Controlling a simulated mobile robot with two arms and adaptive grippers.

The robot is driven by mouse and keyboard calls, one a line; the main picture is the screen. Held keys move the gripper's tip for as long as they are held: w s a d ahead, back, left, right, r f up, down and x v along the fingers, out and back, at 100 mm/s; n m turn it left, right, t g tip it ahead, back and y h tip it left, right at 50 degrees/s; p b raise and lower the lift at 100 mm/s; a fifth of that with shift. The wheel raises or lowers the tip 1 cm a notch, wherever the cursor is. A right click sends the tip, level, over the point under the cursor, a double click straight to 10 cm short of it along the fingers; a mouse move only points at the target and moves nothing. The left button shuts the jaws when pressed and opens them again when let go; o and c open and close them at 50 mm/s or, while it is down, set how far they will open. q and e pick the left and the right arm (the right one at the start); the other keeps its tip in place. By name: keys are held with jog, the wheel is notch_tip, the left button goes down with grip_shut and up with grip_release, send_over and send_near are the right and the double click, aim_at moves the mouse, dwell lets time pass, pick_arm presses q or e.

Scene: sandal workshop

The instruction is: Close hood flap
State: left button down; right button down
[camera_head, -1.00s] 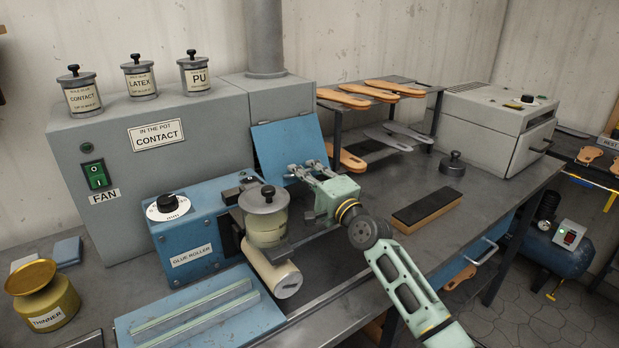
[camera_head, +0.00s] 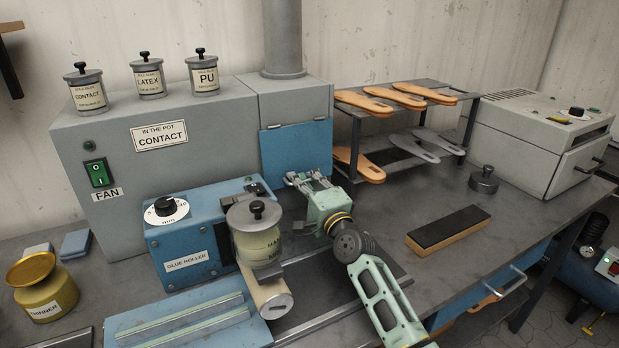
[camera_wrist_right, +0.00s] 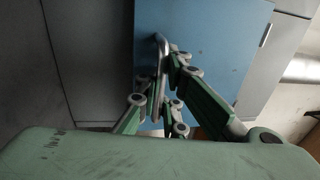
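The blue hood flap (camera_head: 293,152) stands nearly upright against the front of the grey hood box (camera_head: 290,104) beside the fan cabinet. Its top edge lies close along the hood; I cannot tell whether a small gap is left. In the right wrist view the flap (camera_wrist_right: 215,45) fills the upper middle, with a metal bar handle (camera_wrist_right: 161,62) on it. My right gripper (camera_head: 307,178) is at the flap's lower part. Its fingers (camera_wrist_right: 165,84) lie on both sides of the handle and appear shut on it. My left gripper is not in view.
The glue roller (camera_head: 205,235) with its pot (camera_head: 257,245) stands just left of my right gripper. A rack (camera_head: 405,150) with soles is to the right. A sanding block (camera_head: 448,227) lies on the open bench (camera_head: 400,210).

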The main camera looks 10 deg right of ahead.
jog(key=shift+a+f, duration=0.1)
jog(key=shift+f, duration=0.5)
jog(key=c, duration=2.2)
grip_release()
jog(key=shift+r, duration=0.35)
jog(key=v, duration=1.2)
